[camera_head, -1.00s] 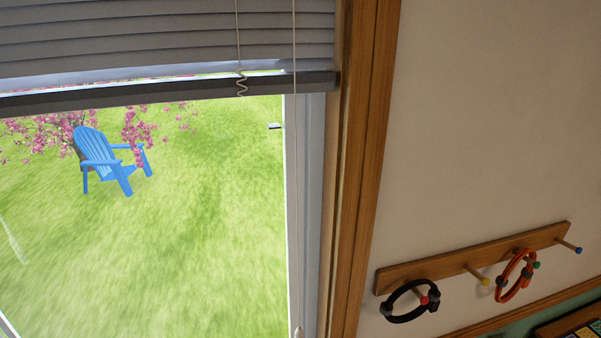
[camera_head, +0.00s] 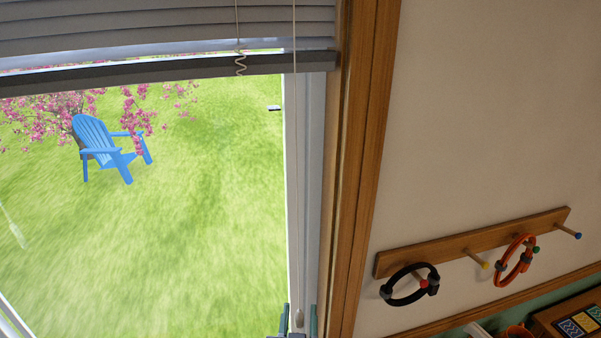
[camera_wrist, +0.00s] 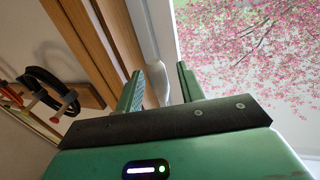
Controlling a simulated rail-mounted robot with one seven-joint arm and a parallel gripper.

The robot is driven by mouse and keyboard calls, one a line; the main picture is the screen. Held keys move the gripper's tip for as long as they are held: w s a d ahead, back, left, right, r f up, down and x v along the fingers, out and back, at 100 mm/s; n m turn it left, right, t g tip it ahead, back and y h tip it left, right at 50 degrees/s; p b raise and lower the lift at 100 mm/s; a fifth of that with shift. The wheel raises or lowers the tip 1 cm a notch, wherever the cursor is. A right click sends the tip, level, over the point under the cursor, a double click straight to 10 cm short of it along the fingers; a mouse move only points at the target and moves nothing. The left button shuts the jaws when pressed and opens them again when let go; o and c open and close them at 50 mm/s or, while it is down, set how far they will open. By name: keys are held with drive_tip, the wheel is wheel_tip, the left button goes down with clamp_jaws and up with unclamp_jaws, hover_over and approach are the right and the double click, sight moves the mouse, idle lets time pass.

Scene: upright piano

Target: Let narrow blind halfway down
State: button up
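A grey slatted blind (camera_head: 165,25) hangs across the top of the window in the head view, with its dark bottom rail (camera_head: 170,70) above most of the glass. It is the only blind in view. A thin pale cord (camera_head: 295,170) runs down near the window's right side to a small pale tassel (camera_head: 299,318). My gripper (camera_head: 299,322) is at the bottom edge of the head view, with its green fingers on either side of the tassel. In the wrist view, my gripper (camera_wrist: 158,88) is open, and the pale tassel (camera_wrist: 157,85) shows between the fingers.
The wooden window frame (camera_head: 362,170) stands close right of the cord. A wall peg rack (camera_head: 470,243) holds a black ring (camera_head: 408,300) and an orange ring (camera_head: 512,260). Wall between frame and rack is clear.

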clamp_jaws()
drive_tip(key=a+b, duration=0.1)
drive_tip(key=s+a+b, duration=0.1)
drive_tip(key=a+b, duration=0.2)
drive_tip(key=a, duration=0.1)
drive_tip(key=shift+s+f, duration=0.15)
drive_tip(key=shift+f, duration=0.2)
